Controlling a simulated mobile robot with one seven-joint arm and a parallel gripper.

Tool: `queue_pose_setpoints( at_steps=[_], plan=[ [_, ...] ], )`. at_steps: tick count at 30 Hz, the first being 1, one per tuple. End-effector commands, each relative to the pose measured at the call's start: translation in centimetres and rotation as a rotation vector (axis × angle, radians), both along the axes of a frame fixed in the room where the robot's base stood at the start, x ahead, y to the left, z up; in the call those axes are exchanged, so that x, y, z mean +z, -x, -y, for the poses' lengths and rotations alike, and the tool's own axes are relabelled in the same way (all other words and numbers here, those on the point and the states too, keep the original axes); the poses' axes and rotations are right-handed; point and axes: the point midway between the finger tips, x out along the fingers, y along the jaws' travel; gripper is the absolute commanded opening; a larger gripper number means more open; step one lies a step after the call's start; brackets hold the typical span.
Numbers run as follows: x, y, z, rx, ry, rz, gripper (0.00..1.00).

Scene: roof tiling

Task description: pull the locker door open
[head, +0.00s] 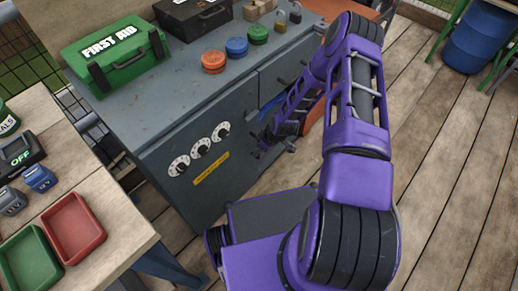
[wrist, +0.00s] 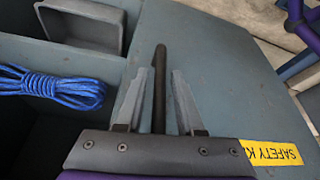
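The grey locker (head: 185,145) stands in the middle of the head view, with dials and a yellow label on its front. In the wrist view a blue-grey panel (wrist: 215,85) carries a yellow label with cut-off text. A dark bar handle (wrist: 159,85) runs along this panel. My gripper (wrist: 159,72) is open, with one finger on each side of the handle and small gaps showing. In the head view my gripper (head: 268,140) is at the locker's front, partly hidden by my arm. Left of the panel, open shelving is visible; I cannot tell how far the door stands open.
Coiled blue rope (wrist: 50,87) and a grey tray (wrist: 85,25) sit in the shelving. A green first aid case (head: 115,55) and coloured round pieces (head: 237,47) are on the locker top. A wooden bench (head: 105,205) stands at left. Plank floor (head: 450,190) is clear at right.

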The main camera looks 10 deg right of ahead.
Motion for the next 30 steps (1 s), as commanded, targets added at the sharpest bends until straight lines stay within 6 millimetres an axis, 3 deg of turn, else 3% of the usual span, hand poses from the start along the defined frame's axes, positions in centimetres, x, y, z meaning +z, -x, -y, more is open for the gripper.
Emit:
queue_pose_setpoints(
  at_steps=[1, 6, 30],
  plan=[
    [0.01, 0.00, 0.00, 0.000, 0.000, 0.000, 0.26],
    [0.02, 0.00, 0.01, 0.000, 0.000, 0.000, 0.00],
    [0.05, -0.01, 0.01, 0.000, 0.000, 0.000, 0.00]
  ],
)
